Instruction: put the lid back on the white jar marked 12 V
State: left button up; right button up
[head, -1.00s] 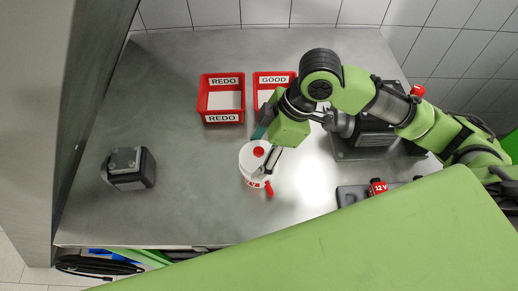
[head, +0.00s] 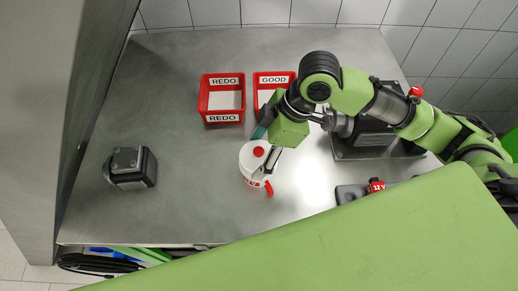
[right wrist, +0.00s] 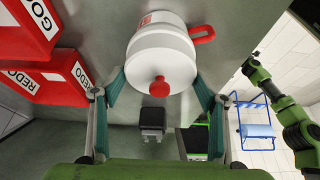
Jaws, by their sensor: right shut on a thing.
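The white jar (head: 262,180) stands upright on the bench, with a red handle and a red-and-white label too small to read here. Its white lid (head: 249,157) with a red knob is on top of it. The right wrist view shows the lid (right wrist: 160,62) level against the jar (right wrist: 158,30); I cannot tell whether any gap is left. My right gripper (head: 264,160) is shut on the lid; its teal fingers lie on both sides of it in the right wrist view (right wrist: 160,92). My left gripper (right wrist: 236,92) shows small there; its jaws are unclear.
A red REDO bin (head: 222,117) and a red GOOD bin (head: 272,78) stand behind the jar. A dark block (head: 130,167) sits at the left. A red 12 V piece (head: 377,185) on a dark base and a machine lie at the right. The bench (head: 195,190) left of the jar is clear.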

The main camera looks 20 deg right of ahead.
dwell(0.3)
jog(key=o, duration=1.4)
jog(key=shift+c, duration=0.2)
jog(key=shift+r+p, duration=3.5)
jog(key=shift+p, duration=0.85)
grip_shut()
